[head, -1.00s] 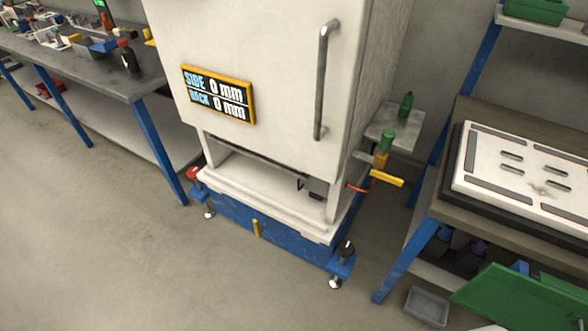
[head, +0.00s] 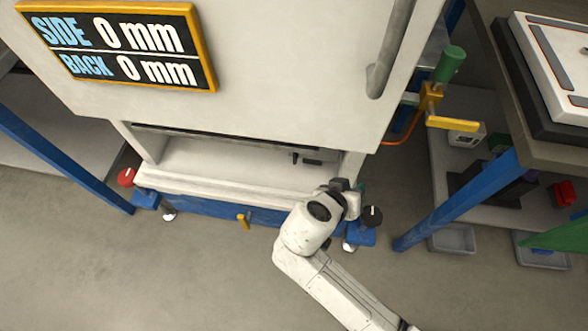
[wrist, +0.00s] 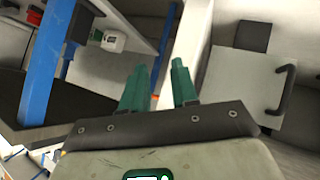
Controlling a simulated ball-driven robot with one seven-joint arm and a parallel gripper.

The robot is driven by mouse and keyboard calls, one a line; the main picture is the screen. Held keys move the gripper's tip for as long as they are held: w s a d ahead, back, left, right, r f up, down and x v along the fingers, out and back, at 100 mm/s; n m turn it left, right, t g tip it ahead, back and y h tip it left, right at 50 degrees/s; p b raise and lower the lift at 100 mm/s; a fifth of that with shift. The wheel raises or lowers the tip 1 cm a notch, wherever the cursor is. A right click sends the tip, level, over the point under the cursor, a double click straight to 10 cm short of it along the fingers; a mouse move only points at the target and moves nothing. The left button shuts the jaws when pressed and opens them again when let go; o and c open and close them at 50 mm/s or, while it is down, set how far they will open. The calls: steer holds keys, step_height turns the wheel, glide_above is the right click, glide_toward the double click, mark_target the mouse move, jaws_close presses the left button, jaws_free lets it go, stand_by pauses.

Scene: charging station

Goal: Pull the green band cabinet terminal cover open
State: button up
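The white cabinet (head: 260,70) fills the upper part of the head view, with its door shut and a grey bar handle (head: 390,50). No green band shows on it. Inside its low opening is a small dark fitting (head: 312,160). In the wrist view a pale panel (wrist: 235,85) with a dark handle (wrist: 284,90) is at the right; I cannot tell for sure that it is the terminal cover. My gripper (head: 358,188) is by the cabinet's lower right corner. In the wrist view its green fingers (wrist: 160,75) are apart, with nothing between them, left of the panel.
A green-topped valve with a yellow lever (head: 452,124) sticks out at the cabinet's right. A bench with blue legs (head: 470,195) stands further right, with a grey tray (head: 452,238) below. Levelling feet (head: 372,216) stick out at the base. The floor in front is clear.

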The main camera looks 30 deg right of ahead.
steer(key=w+a+f+m+t+h+b, duration=0.1)
steer(key=w+a+f+t+h+b, duration=0.3)
steer(key=w+a+b, duration=0.35)
steer(key=t+b, duration=0.2)
steer(key=t, duration=0.2)
glide_toward(294, 158)
steer(key=shift+m, duration=0.4)
steer(key=b+x, duration=0.1)
steer(key=x, duration=0.9)
steer(key=shift+w+d+b, duration=0.2)
steer(key=shift+b, duration=0.2)
steer(key=shift+c, duration=0.3)
jaws_close()
